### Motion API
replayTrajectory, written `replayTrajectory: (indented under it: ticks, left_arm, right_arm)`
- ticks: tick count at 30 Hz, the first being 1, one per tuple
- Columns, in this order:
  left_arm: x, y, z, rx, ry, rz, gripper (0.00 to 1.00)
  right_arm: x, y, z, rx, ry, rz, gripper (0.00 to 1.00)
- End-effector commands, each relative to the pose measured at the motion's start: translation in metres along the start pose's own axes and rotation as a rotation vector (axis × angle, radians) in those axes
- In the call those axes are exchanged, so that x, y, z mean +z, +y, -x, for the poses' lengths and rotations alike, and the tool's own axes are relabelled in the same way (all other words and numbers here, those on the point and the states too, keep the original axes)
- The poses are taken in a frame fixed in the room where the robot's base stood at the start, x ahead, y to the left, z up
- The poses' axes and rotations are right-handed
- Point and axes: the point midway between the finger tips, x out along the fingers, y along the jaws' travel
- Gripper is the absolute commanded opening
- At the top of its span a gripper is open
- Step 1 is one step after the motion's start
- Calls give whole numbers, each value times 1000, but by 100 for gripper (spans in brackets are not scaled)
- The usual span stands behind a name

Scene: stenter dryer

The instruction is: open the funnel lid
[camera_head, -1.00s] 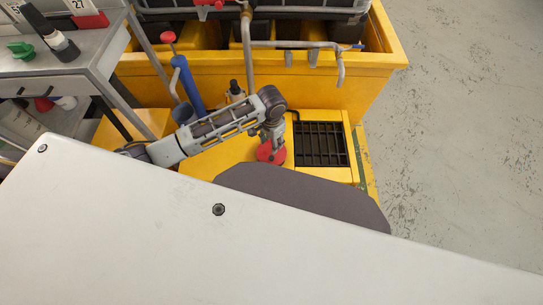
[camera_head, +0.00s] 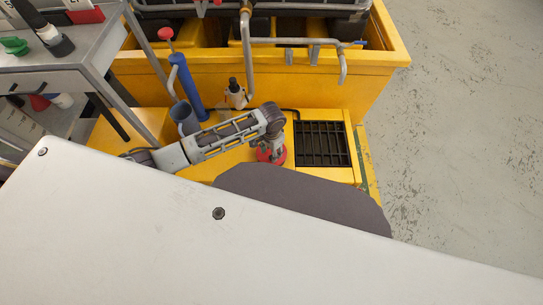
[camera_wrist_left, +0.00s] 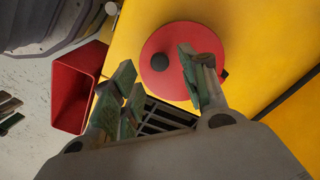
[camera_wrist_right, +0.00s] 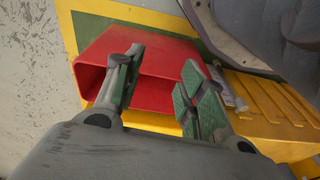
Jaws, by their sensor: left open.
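The funnel lid (camera_head: 268,158) is a round red disc on the yellow machine top, partly hidden by my left arm in the head view. In the left wrist view the red lid (camera_wrist_left: 188,88) lies flat, with a black knob (camera_wrist_left: 158,62) on it. My left gripper (camera_wrist_left: 156,64) is open over the lid, and the knob shows between its fingertips. The gap to the lid is hard to judge. The right finger covers part of the lid. My right gripper (camera_wrist_right: 163,61) is open and empty in its own wrist view, in front of a red bin.
A black grate (camera_head: 321,144) lies right of the lid. A blue cylinder (camera_head: 188,88) and bent grey pipes (camera_head: 295,42) stand behind it. A grey table (camera_head: 62,66) is at the left. The red bin (camera_wrist_right: 150,72) shows below my right gripper. Floor at the right is clear.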

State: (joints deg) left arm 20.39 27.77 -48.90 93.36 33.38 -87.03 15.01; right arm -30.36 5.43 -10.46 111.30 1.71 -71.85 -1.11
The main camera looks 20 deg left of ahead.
Motion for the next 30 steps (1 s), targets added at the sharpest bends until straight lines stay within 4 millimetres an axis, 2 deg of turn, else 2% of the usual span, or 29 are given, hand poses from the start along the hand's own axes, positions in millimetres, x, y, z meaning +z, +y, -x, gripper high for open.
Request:
replayTrajectory:
  ticks: [10, 23, 26, 30]
  left_arm:
    - [1, 0, -32, -1, -2, 0, 44]
    - [0, 0, -38, -1, 0, -1, 44]
    - [0, 0, -38, -1, 0, -1, 35]
    - [0, 0, -38, -1, 0, -1, 17]
  right_arm:
    - [-5, -4, 17, -9, 13, 2, 40]
    - [-7, -5, 21, -10, 20, 3, 40]
    - [-7, -5, 21, -10, 20, 3, 40]
    - [-7, -5, 21, -10, 20, 3, 40]
